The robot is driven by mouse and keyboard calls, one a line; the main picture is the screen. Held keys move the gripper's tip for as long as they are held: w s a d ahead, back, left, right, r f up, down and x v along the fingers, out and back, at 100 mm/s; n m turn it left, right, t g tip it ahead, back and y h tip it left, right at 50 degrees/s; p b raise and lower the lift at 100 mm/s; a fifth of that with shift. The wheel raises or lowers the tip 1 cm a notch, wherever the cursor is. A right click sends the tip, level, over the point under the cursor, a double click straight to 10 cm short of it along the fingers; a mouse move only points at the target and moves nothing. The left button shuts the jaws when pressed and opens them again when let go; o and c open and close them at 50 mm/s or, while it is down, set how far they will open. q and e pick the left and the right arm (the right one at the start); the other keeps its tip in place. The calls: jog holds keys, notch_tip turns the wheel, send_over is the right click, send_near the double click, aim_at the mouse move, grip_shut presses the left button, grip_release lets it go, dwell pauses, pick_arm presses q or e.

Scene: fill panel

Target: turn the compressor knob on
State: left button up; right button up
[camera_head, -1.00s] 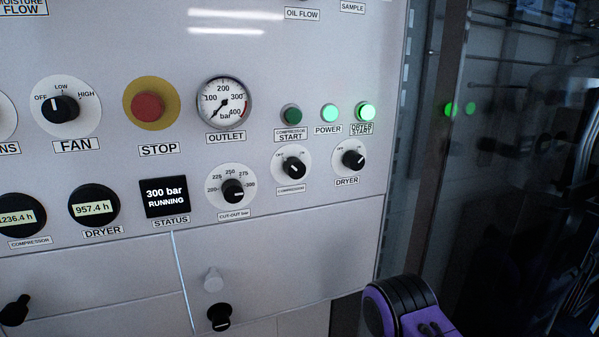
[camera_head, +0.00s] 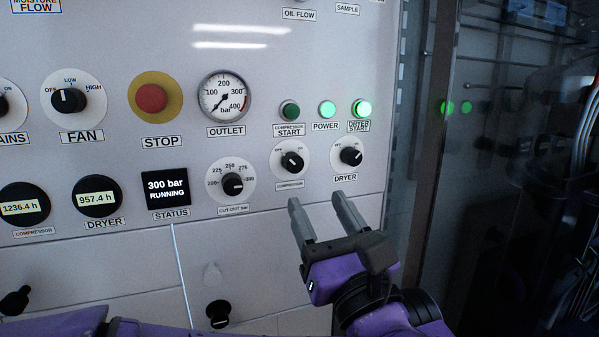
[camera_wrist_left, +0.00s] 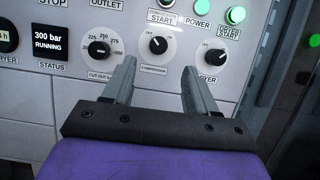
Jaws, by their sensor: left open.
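The compressor knob (camera_head: 291,162) is a black knob on a white round plate, above the small COMPRESSOR label. Its white mark points to the upper left. In the left wrist view the compressor knob (camera_wrist_left: 158,45) sits ahead, between the two fingertips in the picture. My left gripper (camera_head: 316,198) is open and empty, below the compressor and dryer knobs and apart from them. Its fingers also show in the left wrist view (camera_wrist_left: 160,75). The right gripper is not in view.
The dryer knob (camera_head: 351,156) is close on the right and the cut-out knob (camera_head: 233,184) on the left. Above are the green compressor start button (camera_head: 290,111) and the lit dryer start light (camera_head: 361,109). The red stop button (camera_head: 151,98) is at upper left.

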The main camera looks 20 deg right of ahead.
aim_at(295, 165)
pick_arm(q)
jog(key=p+x, duration=0.3)
jog(key=x, duration=0.5)
jog(key=shift+w+r+p, duration=0.15)
jog(key=shift+w+p, duration=0.1)
jog(key=shift+p, duration=0.1)
jog(key=shift+w, duration=0.4)
jog(key=shift+a, duration=0.1)
jog(key=c, duration=1)
jog(key=shift+c, duration=0.2)
